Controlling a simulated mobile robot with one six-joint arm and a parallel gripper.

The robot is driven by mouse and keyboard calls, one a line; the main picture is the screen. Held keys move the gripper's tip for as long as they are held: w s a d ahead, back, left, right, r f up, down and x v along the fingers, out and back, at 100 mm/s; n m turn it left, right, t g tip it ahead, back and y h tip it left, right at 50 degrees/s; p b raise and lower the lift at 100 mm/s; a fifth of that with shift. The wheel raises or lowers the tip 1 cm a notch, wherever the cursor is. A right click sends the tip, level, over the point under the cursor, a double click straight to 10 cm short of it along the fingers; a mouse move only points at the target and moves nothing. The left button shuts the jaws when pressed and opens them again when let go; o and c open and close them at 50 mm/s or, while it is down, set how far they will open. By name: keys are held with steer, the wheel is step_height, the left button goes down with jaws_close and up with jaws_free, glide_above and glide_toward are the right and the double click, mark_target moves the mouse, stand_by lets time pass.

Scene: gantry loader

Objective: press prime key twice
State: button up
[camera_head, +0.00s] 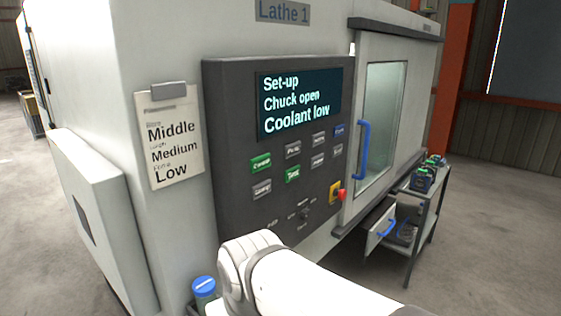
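The dark control panel (228,120) on the lathe front carries two rows of small keys below its screen (300,105). A blue key (340,131) sits at the right end of the upper row; its label is too small to read surely. The upper row also has a green key (261,162) at its left end, with grey keys between. The lower row has a green key (292,174) among grey ones. I cannot tell by its label which key is the prime key. My white arm reaches up from the bottom edge, below the panel. My gripper is not in view.
The screen reads "Set-up, Chuck open, Coolant low". A red stop button (340,194) is at the panel's lower right. A paper note (171,140) hangs left. A door with a blue handle (363,150), a side cart (428,210) and an open drawer (380,227) are right.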

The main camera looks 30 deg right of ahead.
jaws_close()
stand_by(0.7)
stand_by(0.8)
